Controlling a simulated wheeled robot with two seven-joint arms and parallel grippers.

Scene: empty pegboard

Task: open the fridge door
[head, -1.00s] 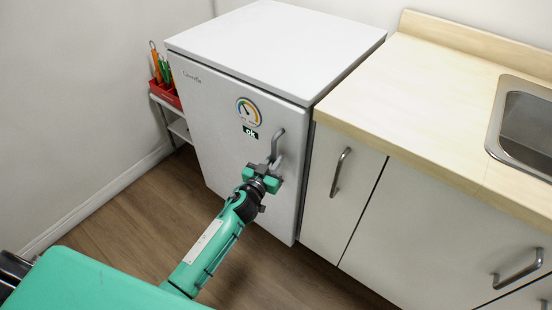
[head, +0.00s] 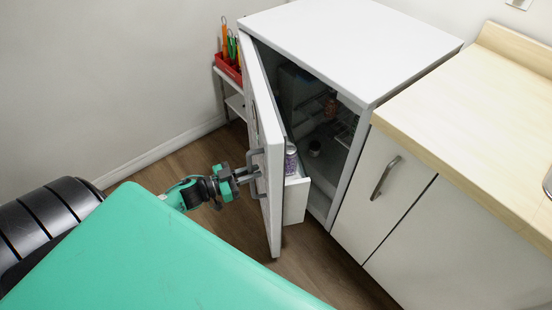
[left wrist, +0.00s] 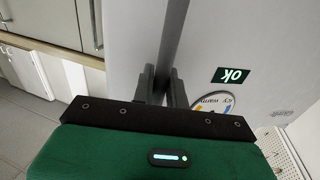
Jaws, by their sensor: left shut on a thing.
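The white fridge (head: 352,40) stands against the back wall. Its door (head: 266,140) is swung wide open on its left side, and the dark inside shows. My left gripper (head: 247,175) is shut on the grey door handle (head: 257,172) at the door's outer face. My right gripper is not in view.
A can (head: 290,158) stands in the door's shelf (head: 295,200), and other items sit inside the fridge. A counter with cabinets (head: 430,200) is at right. A small stand with a red holder (head: 229,68) is behind the door. Wooden floor is clear at left.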

